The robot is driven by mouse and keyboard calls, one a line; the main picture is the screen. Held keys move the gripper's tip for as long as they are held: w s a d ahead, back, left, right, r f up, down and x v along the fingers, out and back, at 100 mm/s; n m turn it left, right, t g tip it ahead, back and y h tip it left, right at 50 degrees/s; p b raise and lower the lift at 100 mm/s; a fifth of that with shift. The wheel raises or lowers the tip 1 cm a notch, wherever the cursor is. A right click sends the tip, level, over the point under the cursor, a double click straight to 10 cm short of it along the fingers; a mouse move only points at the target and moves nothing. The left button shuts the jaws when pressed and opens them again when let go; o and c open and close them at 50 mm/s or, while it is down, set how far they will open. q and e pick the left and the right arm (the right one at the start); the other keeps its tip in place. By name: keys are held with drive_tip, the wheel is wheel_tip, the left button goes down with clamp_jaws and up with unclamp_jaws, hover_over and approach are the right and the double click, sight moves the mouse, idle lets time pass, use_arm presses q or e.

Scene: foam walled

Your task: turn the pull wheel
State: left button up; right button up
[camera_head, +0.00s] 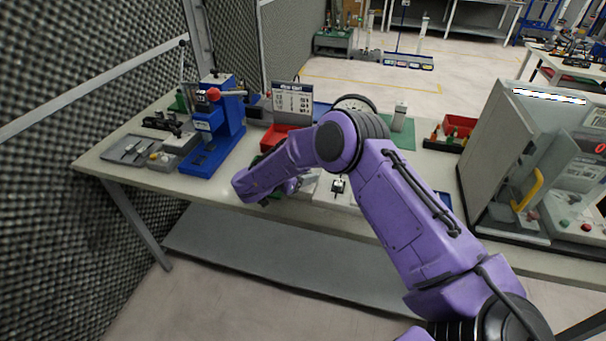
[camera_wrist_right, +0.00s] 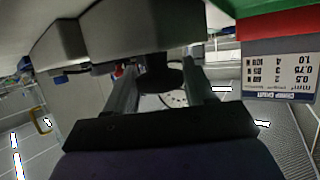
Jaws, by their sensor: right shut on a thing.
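The pull wheel (camera_wrist_right: 160,72) shows in the right wrist view as a dark, rounded part between the two fingers. My right gripper (camera_wrist_right: 159,88) is shut on it, one finger on each side. The wheel's full outline is hidden and I cannot tell how far it is turned. In the head view my purple right arm covers the gripper and the wheel. A round dial (camera_head: 355,103) shows just behind my elbow. A pale disc with dark marks (camera_wrist_right: 172,99) shows between the fingers. My left gripper is not in view.
A sign with a force table (camera_head: 292,101) stands behind a red bin (camera_head: 275,136). A blue press (camera_head: 215,125) is left on the workbench (camera_head: 130,175). A grey cabinet (camera_head: 515,150) with an open door stands at right. Foam wall lies left.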

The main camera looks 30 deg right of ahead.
drive_tip(key=o, duration=1)
drive_tip(key=shift+d, duration=0.1)
drive_tip(key=shift+c, duration=0.2)
drive_tip(key=b+v, duration=0.3)
drive_tip(key=v, duration=0.7)
drive_tip(key=shift+a, duration=0.25)
